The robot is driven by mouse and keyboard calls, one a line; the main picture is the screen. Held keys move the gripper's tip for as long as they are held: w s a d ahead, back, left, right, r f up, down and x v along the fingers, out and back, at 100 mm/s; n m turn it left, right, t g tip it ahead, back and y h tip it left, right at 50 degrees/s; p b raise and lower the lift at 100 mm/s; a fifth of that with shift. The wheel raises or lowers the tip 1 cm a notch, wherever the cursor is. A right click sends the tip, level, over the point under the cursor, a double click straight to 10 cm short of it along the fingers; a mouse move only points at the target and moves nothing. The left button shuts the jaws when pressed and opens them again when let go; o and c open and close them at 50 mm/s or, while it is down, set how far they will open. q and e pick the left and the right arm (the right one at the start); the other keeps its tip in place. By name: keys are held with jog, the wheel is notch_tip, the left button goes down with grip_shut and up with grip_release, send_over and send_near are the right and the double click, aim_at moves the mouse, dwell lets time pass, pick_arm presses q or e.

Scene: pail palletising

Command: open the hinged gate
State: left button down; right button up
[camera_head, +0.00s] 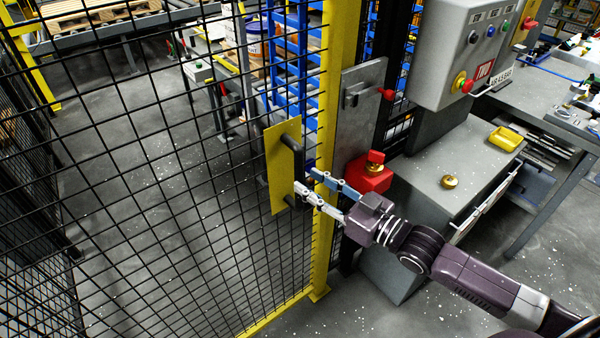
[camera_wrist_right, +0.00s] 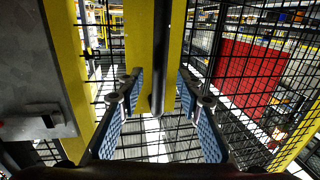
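The hinged gate (camera_head: 150,200) is a black wire mesh panel with a yellow frame, on the left of the head view. A yellow plate (camera_head: 278,175) on it carries a black upright bar handle (camera_head: 291,160). My right gripper (camera_head: 304,181) is at this handle. In the wrist view, the two blue-padded fingers of my right gripper (camera_wrist_right: 158,88) are apart, one on each side of the handle (camera_wrist_right: 160,60), with gaps showing between pads and bar. The yellow plate (camera_wrist_right: 138,30) is behind. A red latch block (camera_head: 369,178) is on the grey post plate. My left gripper is out of view.
A grey cabinet (camera_head: 440,170) right of the gate bears a brass piece (camera_head: 450,181) and a yellow tray (camera_head: 505,139). A control box (camera_head: 465,50) is above it. A workbench (camera_head: 555,95) stands far right. The floor (camera_head: 130,150) behind the mesh is mostly clear.

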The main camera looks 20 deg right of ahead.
aim_at(302, 178)
jog(key=shift+p+x, duration=0.4)
jog(key=shift+x, duration=1.8)
jog(key=shift+c, duration=0.5)
grip_shut()
